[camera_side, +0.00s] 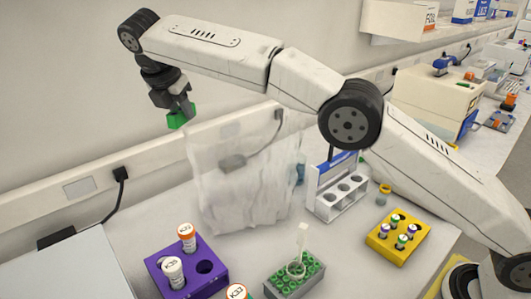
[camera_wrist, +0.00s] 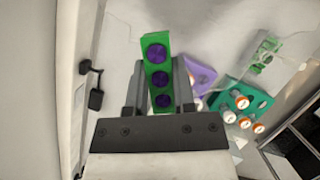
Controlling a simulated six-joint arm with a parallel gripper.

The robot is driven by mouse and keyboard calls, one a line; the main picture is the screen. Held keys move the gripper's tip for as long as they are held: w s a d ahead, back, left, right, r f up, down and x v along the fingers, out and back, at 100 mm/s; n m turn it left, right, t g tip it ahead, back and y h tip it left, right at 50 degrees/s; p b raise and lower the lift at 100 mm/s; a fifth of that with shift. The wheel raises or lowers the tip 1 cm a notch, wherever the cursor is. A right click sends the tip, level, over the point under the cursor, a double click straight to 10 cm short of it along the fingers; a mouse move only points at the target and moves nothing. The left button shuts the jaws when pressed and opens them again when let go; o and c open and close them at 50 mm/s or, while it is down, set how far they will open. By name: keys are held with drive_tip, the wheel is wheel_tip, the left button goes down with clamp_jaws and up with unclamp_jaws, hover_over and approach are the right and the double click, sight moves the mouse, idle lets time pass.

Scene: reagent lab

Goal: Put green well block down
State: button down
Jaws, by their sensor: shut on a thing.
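The green well block (camera_side: 179,120) is held high above the bench, near the wall, in the side view. My gripper (camera_side: 182,106) is shut on it. In the wrist view the green block (camera_wrist: 148,43) shows as a narrow upright strip with three dark round wells, clamped between the two fingers of my gripper (camera_wrist: 152,92). The block appears slightly tilted in the side view. Nothing touches it from below.
A clear bag (camera_side: 243,185) stands on the bench below my arm. A purple rack (camera_side: 190,285) with capped vials, a grey rack with green wells (camera_side: 297,284), a white tube stand (camera_side: 338,198) and a yellow rack (camera_side: 383,243) stand nearby. A white surface (camera_side: 75,270) is at front left.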

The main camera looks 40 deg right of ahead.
sight(157, 239)
drive_tip(key=w+a+f+n+t+y, duration=0.15)
drive_tip(key=a+n+y, duration=0.25)
drive_tip(key=a+n, duration=0.8)
drive_tip(key=shift+t, duration=0.45)
drive_tip(key=f, duration=2.8)
drive_tip(key=shift+s+d+f, duration=0.15)
drive_tip(key=shift+d+f, duration=0.05)
drive_tip(key=shift+f, duration=0.15)
drive_tip(key=shift+f, duration=0.1)
drive_tip(key=shift+c, duration=2.2)
unclamp_jaws()
drive_tip(key=v, duration=1.2)
